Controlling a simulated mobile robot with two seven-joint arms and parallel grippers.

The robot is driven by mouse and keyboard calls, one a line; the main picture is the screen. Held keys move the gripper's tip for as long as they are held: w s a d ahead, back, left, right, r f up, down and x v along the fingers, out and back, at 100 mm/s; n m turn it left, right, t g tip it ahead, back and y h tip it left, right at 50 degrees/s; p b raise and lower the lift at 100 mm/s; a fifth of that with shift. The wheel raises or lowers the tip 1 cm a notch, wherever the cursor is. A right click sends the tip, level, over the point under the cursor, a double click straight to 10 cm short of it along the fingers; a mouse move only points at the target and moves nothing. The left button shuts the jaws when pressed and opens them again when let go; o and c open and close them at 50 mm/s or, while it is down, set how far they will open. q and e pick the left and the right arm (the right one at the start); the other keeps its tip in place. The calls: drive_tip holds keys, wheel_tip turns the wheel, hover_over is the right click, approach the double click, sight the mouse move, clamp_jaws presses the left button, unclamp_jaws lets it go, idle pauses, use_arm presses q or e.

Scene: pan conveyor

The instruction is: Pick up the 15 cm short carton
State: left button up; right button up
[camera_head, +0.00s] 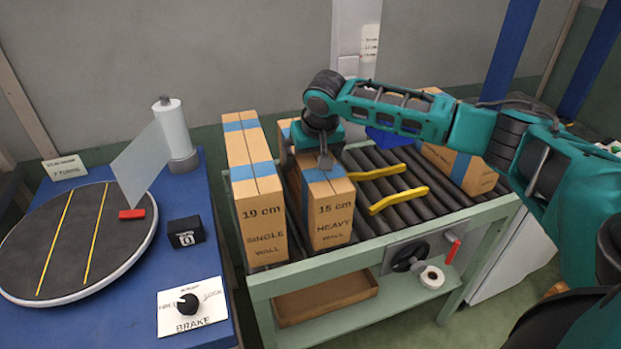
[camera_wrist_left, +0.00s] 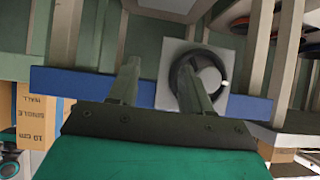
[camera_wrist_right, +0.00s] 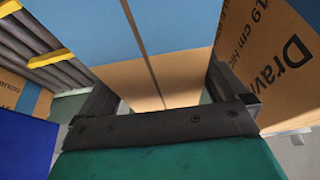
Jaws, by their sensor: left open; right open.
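The carton marked 15 cm heavy wall (camera_head: 330,222) stands upright at the front left of the roller conveyor, with blue tape over its top. My right gripper (camera_head: 325,160) points down at its top. In the right wrist view the open fingers (camera_wrist_right: 165,88) lie on either side of a taped carton top (camera_wrist_right: 168,62); how deep they reach is unclear. My left gripper shows only in its own wrist view (camera_wrist_left: 158,72), open and empty.
The carton marked 19 cm single wall (camera_head: 262,215) stands close on the left. Another carton (camera_head: 287,128) is partly hidden behind. Yellow bars (camera_head: 398,199) lie right, before a further carton (camera_head: 462,170). A blue table (camera_head: 190,190) with a turntable (camera_head: 75,240) is left.

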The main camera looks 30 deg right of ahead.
drive_tip(key=x, duration=0.2)
drive_tip(key=shift+w+f, duration=0.15)
drive_tip(key=shift+f, duration=0.15)
drive_tip(key=shift+c, duration=0.5)
drive_tip(key=c, duration=1.2)
